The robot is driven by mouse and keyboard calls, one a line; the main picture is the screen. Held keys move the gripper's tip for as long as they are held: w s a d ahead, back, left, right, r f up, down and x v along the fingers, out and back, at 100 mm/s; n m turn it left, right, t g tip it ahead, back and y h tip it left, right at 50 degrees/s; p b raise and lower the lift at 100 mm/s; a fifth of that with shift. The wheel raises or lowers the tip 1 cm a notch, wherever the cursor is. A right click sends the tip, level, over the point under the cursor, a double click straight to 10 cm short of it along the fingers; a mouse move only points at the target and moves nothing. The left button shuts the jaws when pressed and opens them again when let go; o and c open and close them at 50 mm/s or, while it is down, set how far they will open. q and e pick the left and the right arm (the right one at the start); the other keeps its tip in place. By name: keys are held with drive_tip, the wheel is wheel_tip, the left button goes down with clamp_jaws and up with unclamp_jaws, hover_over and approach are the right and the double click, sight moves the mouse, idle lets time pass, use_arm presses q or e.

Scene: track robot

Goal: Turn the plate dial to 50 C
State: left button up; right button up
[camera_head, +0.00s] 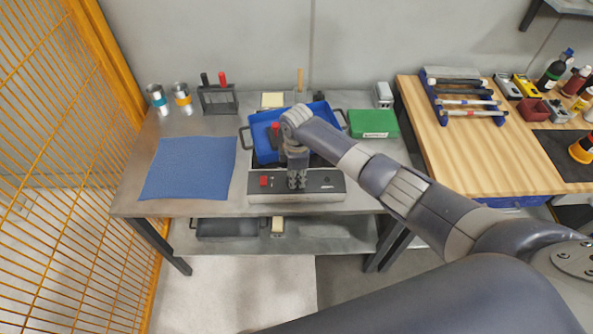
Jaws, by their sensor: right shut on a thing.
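The hot plate (326,184) stands near the front edge of the grey workbench, with its dark control panel facing me. A red button (263,181) is on the panel's left part. My right gripper (297,182) points down at the middle of the panel. It is shut on the plate dial, which the fingers hide. I cannot read the dial's setting or any scale from here. A blue pan (262,131) with dark side handles sits on top of the plate, behind the gripper. My left gripper is not in view.
A blue mat (190,168) lies left of the plate. A green case (373,124) stands to the right. Two cans (157,98) and a dark tool rack (218,99) stand at the back left. A wooden bench (430,130) with tools adjoins on the right. An orange mesh fence (60,160) bounds the left.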

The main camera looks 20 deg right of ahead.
drive_tip(key=m+p, duration=0.1)
drive_tip(key=m, duration=0.1)
drive_tip(key=shift+r+m, duration=0.15)
drive_tip(key=shift+m, duration=0.25)
drive_tip(key=m+p, duration=0.1)
drive_tip(key=m, duration=0.2)
drive_tip(key=shift+m+p, duration=0.3)
drive_tip(key=m+p, duration=0.1)
drive_tip(key=m, duration=0.2)
drive_tip(key=shift+h, duration=0.3)
drive_tip(key=shift+w+m, duration=0.1)
drive_tip(key=shift+m, duration=1.7)
drive_tip(key=o, duration=1.1)
